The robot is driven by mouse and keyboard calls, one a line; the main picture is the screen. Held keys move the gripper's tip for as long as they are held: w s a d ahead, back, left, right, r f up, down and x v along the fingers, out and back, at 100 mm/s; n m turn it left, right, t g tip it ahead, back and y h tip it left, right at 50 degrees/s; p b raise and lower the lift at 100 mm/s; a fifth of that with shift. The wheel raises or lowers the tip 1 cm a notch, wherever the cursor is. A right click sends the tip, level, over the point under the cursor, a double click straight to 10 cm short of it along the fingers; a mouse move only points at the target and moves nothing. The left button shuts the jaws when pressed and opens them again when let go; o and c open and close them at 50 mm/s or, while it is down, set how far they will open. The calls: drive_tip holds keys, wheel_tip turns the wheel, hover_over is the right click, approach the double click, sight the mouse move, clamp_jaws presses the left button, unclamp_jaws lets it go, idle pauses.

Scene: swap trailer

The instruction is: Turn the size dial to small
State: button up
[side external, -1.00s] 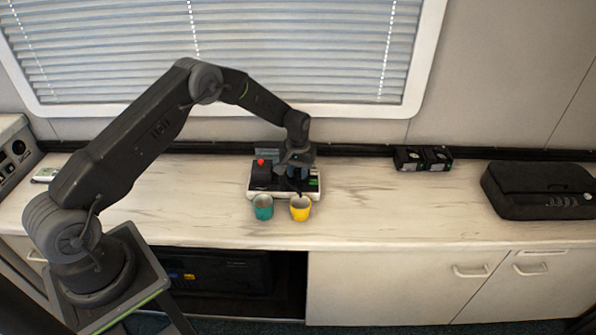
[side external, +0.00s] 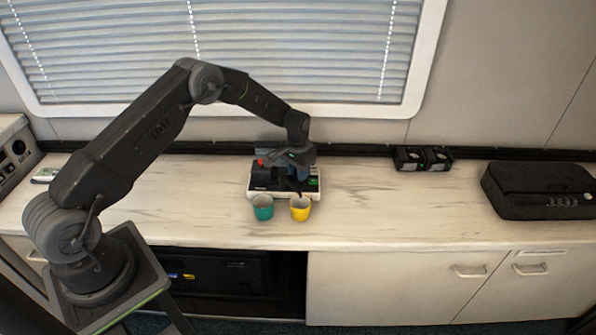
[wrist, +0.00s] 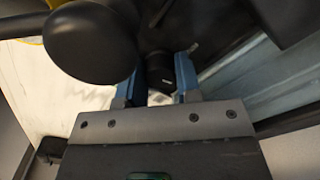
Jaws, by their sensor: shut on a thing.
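A coffee machine with a black body and white base (side external: 258,194) stands on the counter below the window. My gripper (side external: 288,160) is over its top, and my wrist hides part of the machine. In the wrist view my gripper's blue fingers (wrist: 157,82) are closed on a black round dial (wrist: 159,68) with a small white mark. I cannot read which size the mark points at.
A teal cup (side external: 263,208) and a yellow cup (side external: 300,209) stand in front of the machine. A red knob (side external: 259,163) is on its left. A large black round part (wrist: 93,42) is close to the fingers.

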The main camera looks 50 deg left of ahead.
drive_tip(key=o, duration=0.6)
drive_tip(key=shift+o, duration=0.2)
wheel_tip(320, 180, up, 14)
idle(0.4)
